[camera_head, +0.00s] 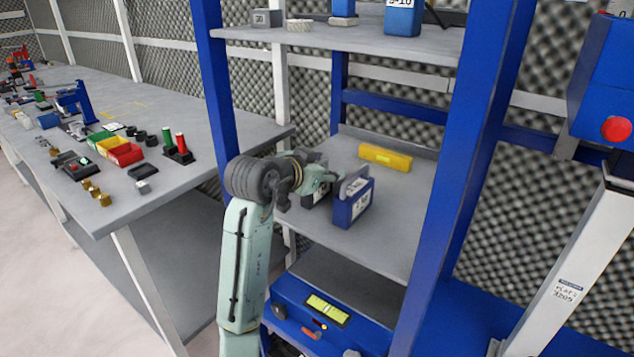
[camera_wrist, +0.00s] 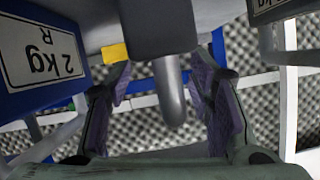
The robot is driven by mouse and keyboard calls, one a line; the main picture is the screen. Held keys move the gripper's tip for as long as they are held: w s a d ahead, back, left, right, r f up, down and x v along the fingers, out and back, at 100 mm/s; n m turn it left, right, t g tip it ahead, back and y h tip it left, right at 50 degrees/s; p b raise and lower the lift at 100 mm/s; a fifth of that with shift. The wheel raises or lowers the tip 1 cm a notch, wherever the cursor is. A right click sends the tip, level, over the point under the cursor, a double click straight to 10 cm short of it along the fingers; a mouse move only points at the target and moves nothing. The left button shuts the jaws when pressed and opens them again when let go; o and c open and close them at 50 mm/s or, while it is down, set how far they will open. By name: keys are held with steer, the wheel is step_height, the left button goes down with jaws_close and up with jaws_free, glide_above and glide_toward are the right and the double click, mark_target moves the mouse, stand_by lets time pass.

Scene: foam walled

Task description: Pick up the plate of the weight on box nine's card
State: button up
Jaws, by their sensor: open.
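A blue weight plate with a white label (camera_head: 353,205) stands upright on the middle shelf. In the wrist view this blue plate (camera_wrist: 30,75) is at the left, its label reading "2 kg R" upside down. A dark piece with a pale label (camera_head: 318,194) stands left of it, partly hidden by my gripper (camera_head: 322,178). In the wrist view my gripper (camera_wrist: 160,108) is open, with a dark grey piece and its rounded bar (camera_wrist: 170,95) showing between the purple fingers. I cannot tell whether they touch. No card for box nine is readable.
A yellow block (camera_head: 385,157) lies at the back of the middle shelf (camera_head: 400,225). Blue uprights (camera_head: 475,150) frame the rack. The upper shelf (camera_head: 330,38) holds small items and a blue box (camera_head: 402,20). A workbench (camera_head: 210,145) with tools stands left.

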steer(key=shift+w+d+f, duration=0.25)
steer(key=shift+w+d, duration=0.05)
steer(key=shift+w, duration=0.2)
steer(key=shift+c, duration=0.4)
jaws_close()
stand_by(0.4)
steer(key=shift+r, duration=0.15)
